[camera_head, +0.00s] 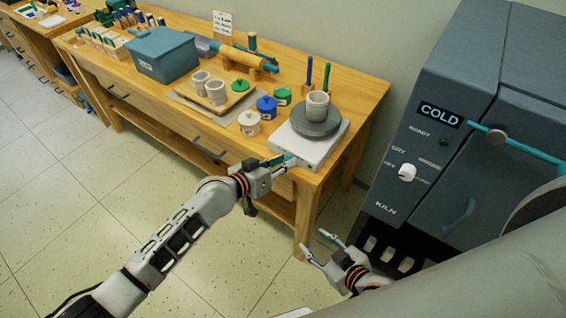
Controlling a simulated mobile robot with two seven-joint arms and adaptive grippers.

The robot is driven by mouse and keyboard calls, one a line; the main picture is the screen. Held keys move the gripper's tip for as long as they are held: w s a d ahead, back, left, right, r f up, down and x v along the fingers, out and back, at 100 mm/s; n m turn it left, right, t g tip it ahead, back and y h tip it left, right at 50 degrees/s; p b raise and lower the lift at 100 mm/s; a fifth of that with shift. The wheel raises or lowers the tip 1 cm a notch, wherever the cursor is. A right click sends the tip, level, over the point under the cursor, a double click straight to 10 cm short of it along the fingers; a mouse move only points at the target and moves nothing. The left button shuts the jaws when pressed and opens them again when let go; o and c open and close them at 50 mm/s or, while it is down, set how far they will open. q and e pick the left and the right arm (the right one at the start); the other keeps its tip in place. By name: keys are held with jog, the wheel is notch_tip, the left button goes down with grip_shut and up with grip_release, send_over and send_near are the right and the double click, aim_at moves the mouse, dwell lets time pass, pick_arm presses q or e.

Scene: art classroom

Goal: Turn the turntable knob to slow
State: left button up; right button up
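The turntable is a white square base (324,146) with a round grey wheel head (316,121), at the right end of the wooden table. A pale ribbed cup (317,105) stands upright on the wheel head. My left gripper (283,163) is at the base's front left edge, with its fingertips very close to or touching it. I cannot make out the turntable knob or its marks; the gripper may cover it. The gap between the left fingers is too small to judge. My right gripper (317,243) is open and empty, low in front of the table.
A grey kiln (425,150) with a white dial and a "COLD" display stands right of the table. The floor in front is clear.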

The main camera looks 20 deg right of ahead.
pick_arm(q)
jog(key=c, duration=0.6)
grip_shut()
pick_arm(e)
jog(key=shift+d+f, duration=0.1)
jog(key=shift+f, duration=0.1)
jog(key=shift+r, duration=0.1)
